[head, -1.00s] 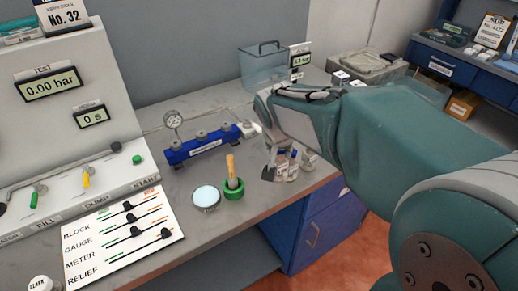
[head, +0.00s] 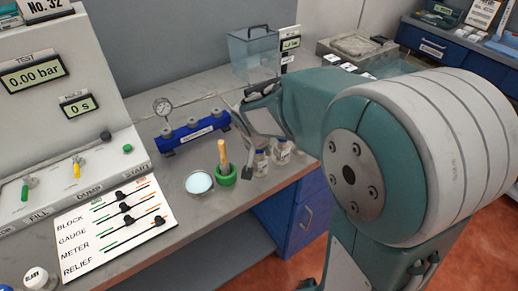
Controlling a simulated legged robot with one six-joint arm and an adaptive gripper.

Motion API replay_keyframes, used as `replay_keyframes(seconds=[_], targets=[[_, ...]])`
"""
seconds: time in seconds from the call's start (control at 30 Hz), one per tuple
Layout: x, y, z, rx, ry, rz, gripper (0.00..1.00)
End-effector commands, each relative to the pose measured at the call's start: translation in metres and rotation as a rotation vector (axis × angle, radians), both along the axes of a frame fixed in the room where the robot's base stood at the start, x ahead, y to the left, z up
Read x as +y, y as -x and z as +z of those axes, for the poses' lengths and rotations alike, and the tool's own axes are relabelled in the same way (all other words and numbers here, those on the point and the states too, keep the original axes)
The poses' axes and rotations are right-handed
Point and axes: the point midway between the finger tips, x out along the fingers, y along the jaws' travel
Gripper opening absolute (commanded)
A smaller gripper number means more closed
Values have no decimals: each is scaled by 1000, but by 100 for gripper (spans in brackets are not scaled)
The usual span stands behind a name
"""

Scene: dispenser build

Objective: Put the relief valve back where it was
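The blue manifold block (head: 195,134) lies on the grey bench, with a round gauge (head: 162,106) standing at its left end and several grey fittings along its top. I cannot tell for certain which part is the relief valve. My gripper (head: 270,168) points down over the bench, right of the manifold and close to the small bottles. Only one grey finger shows clearly, so I cannot tell its opening or whether it holds anything. A white card (head: 120,228) lists block, gauge, meter and relief, with black sliders on its lines.
Small labelled bottles (head: 281,152) stand near the bench edge. A test console (head: 55,100) reads 0.00 bar. A clear box (head: 252,52) stands at the back.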

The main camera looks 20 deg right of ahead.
Motion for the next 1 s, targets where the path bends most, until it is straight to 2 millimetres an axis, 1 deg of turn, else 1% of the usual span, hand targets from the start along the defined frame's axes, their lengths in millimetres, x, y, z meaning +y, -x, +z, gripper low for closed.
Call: replay_keyframes(seconds=[0.37,0.47,0.57,0.9,1.0], targets=[[0,0,0,-1,0,0,72],[1,0,4,-2,0,0,72],[3,4,17,-5,-1,1,72],[16,28,81,-6,-1,2,72],[18,34,96,-5,-2,1,72]])
